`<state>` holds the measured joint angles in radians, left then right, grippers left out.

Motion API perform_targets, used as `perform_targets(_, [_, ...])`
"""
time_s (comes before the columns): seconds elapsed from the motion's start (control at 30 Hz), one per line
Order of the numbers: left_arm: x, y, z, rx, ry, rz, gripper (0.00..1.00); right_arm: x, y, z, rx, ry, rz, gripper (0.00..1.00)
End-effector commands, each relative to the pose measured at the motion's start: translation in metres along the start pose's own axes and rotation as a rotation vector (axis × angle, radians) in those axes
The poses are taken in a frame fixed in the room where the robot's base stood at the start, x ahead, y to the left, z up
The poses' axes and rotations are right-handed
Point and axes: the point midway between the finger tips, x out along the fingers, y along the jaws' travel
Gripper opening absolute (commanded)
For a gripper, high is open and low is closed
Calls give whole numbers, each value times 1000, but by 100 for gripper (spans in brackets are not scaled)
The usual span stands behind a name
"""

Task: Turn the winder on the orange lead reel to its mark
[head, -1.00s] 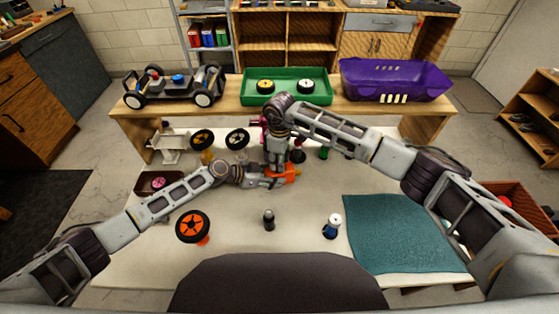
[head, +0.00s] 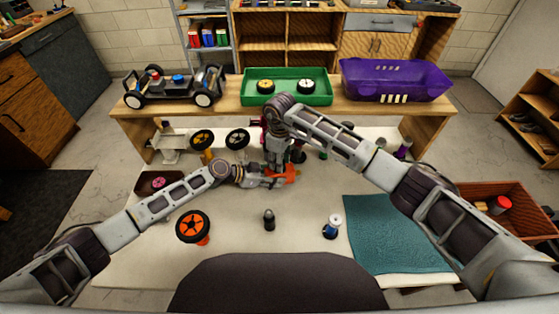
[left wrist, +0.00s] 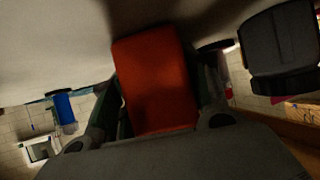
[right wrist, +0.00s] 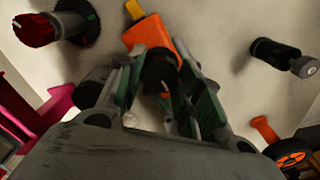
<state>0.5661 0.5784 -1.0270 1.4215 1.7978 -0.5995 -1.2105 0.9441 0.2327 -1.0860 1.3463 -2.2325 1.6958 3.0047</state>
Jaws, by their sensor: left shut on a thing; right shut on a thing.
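The orange lead reel (head: 287,176) is near the middle of the white table. My left gripper (head: 268,176) comes in from the left and is shut on its orange body, which fills the gap between the fingers in the left wrist view (left wrist: 157,80). My right gripper (head: 275,160) points down at the reel from above. In the right wrist view its fingers are shut around the dark round winder (right wrist: 160,70) on the orange body (right wrist: 148,33). A yellow tab (right wrist: 133,9) sticks out at the far end. I cannot make out the mark.
An orange-rimmed wheel (head: 193,226), a small dark bottle-like piece (head: 269,220) and a blue-and-white piece (head: 332,228) stand in front. A teal mat (head: 400,238) lies right. Two wheels (head: 202,139) (head: 237,139) stand behind. A green tray (head: 288,97) is on the rear shelf.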

Motion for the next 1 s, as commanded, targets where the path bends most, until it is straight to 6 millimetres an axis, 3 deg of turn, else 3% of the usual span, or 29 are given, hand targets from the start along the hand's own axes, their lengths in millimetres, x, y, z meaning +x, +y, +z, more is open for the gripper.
perform_targets(0.07, [0, 1, 2, -3, -2, 1, 25, -1, 0, 0, 1, 1, 0, 12])
perform_targets(0.1, [0, 1, 2, -3, -2, 1, 25, -1, 0, 0, 1, 1, 0, 38])
perform_targets(0.27, [0, 1, 2, -3, -2, 1, 25, 0, 0, 0, 1, 1, 0, 58])
perform_targets(0.67, [0, 1, 2, -2, -2, 1, 25, -2, 0, 0, 0, 0, 0, 58])
perform_targets(1.0, [0, 1, 2, -2, -2, 2, 25, -29, 0, -1, -1, 2, 0, 58])
